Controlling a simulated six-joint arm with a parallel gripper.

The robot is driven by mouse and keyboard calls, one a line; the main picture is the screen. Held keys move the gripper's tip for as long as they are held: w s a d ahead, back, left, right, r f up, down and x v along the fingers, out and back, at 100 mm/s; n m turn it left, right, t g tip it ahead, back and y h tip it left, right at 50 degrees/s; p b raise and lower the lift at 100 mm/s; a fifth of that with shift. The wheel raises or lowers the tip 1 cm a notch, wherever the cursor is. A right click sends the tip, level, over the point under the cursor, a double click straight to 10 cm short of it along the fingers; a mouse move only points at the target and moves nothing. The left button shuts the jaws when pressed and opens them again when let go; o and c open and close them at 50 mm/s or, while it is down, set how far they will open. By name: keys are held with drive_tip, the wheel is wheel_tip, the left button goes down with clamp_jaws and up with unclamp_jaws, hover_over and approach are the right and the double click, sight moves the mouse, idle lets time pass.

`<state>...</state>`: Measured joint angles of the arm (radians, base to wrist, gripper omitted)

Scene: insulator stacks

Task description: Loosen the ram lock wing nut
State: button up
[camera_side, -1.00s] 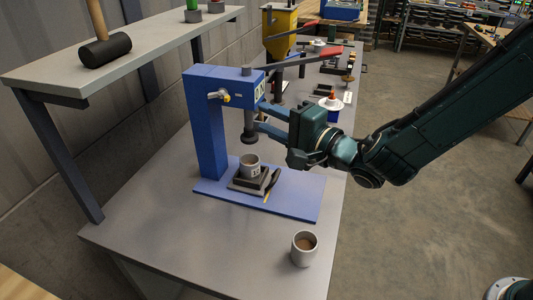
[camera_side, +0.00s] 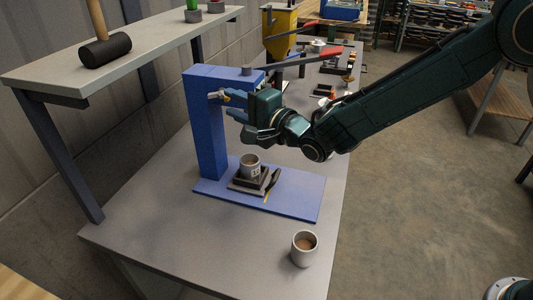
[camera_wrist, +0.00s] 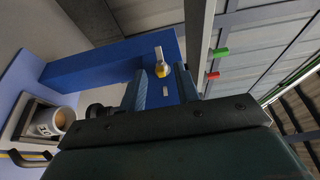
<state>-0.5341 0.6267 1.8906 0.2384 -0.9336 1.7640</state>
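The wing nut (camera_side: 215,95), brass-coloured with a pale wing, sits on the near face of the blue press head (camera_side: 205,80). In the wrist view my gripper (camera_wrist: 160,80) is open, one finger on either side of the nut's line. I cannot tell whether a finger touches it. The ram is mostly hidden behind my gripper in the side view.
A cup of brown material (camera_side: 304,247) stands on the front of the bench. The red-handled lever (camera_side: 325,53) extends above my wrist. A shelf with a mallet (camera_side: 105,50) is at left.

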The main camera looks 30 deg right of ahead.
sight(226, 100)
drive_tip(key=shift+x, duration=2.05)
clamp_jaws()
